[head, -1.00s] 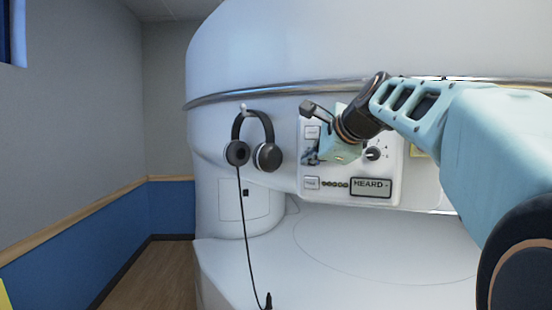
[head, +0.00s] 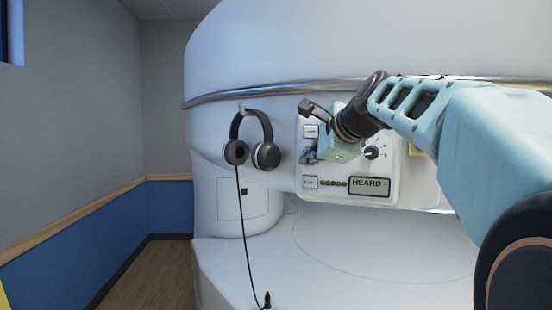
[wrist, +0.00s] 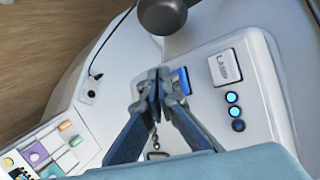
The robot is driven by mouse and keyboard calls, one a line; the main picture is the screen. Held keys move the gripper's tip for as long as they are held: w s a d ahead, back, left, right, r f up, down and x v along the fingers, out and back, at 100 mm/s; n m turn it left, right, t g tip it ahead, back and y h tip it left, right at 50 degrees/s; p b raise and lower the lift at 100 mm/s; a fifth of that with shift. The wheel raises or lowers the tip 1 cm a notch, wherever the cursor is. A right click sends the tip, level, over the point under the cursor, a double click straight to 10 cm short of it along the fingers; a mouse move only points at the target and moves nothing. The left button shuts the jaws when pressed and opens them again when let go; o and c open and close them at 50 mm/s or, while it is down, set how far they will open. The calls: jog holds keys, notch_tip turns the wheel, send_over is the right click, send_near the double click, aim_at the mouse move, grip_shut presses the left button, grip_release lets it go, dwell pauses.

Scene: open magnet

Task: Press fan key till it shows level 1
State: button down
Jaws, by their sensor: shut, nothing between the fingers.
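The white control panel (head: 345,199) is on the front of the big white machine, and my gripper (head: 311,157) is in front of its left part. In the wrist view my gripper (wrist: 152,92) has its fingers together, with nothing held. Their tips are close to a dark key or window with a blue glow (wrist: 183,78); I cannot tell whether they touch it. The LAMP key (wrist: 226,67) is beside it, with a column of round lights (wrist: 232,98), the upper ones bright blue and the lowest darker. No FAN label is readable; my gripper hides part of the panel.
Black headphones (head: 265,156) hang left of the panel with a cord down. The panel also has a dial (head: 372,153), a lower key (head: 310,182) and a display reading HEARD (head: 369,186). A white tray with coloured pieces (wrist: 45,150) shows at the lower left of the wrist view.

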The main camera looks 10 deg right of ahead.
jog(key=shift+w, duration=0.15)
jog(key=shift+w+d, duration=0.2)
jog(key=shift+w, duration=0.05)
jog(key=shift+w+d+p, duration=0.25)
jog(key=shift+w+p, duration=0.2)
jog(key=shift+p, duration=0.15)
dwell(0.8)
jog(key=shift+s+a+b, duration=0.3)
jog(key=shift+s+a, duration=0.1)
jog(key=shift+s, duration=0.4)
